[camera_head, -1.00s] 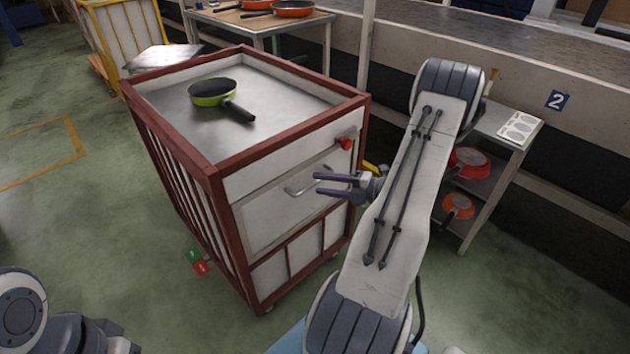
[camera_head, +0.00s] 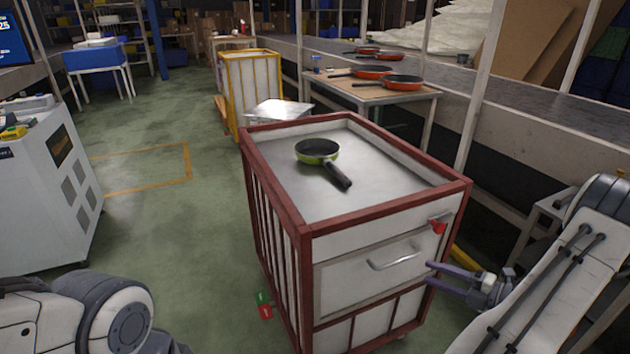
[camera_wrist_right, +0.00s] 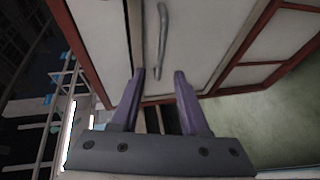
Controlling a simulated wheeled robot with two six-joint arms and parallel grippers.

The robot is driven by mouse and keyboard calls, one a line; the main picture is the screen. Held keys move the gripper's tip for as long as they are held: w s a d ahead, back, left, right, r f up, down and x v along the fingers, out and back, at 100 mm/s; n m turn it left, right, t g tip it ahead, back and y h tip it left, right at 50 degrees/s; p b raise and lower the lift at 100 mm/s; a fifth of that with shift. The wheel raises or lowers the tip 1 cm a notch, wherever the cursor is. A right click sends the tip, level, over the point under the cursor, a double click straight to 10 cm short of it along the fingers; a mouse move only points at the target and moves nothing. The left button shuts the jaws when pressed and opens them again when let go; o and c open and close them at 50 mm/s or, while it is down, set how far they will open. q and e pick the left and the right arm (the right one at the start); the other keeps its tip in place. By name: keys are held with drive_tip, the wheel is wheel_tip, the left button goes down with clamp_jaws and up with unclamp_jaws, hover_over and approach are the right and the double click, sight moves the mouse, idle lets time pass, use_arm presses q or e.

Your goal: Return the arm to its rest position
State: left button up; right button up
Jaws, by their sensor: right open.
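My right gripper (camera_head: 458,280) is open and empty in front of the red-framed cart, just right of the drawer handle (camera_head: 394,256). The right wrist view shows its two purple fingers (camera_wrist_right: 158,85) apart, with the handle (camera_wrist_right: 162,45) beyond them and nothing between them. My right arm comes in from the lower right of the head view. My left arm shows at the lower left, and its gripper is out of the picture.
The cart (camera_head: 305,245) carries a green pan (camera_head: 318,150) on its metal top. A table (camera_head: 375,94) with several orange pans stands behind it. A yellow-framed cart (camera_head: 250,90) is farther back. A grey cabinet (camera_head: 45,190) stands at left.

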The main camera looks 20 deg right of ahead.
drive_tip(key=w+a+r+n+g+y, duration=0.25)
drive_tip(key=a+n+g, duration=0.45)
drive_tip(key=a+n, duration=0.5)
drive_tip(key=w+a+r+n+g+y, duration=0.25)
drive_tip(key=a+n+g, duration=0.35)
drive_tip(key=a+n, duration=0.7)
drive_tip(key=s+a+r+n+g+h, duration=0.1)
drive_tip(key=s+a+r+n+h, duration=0.3)
drive_tip(key=s+a+n, duration=0.85)
drive_tip(key=s+a+r+n+g+h, duration=0.1)
drive_tip(key=s+a+r+n+h, duration=0.3)
drive_tip(key=n, duration=1.6)
wheel_tip(320, 180, up, 24)
drive_tip(key=a+h+p, duration=0.1)
drive_tip(key=h+p, duration=0.1)
drive_tip(key=p, duration=2.4)
drive_tip(key=shift+w+t, duration=0.25)
drive_tip(key=shift+t, duration=0.05)
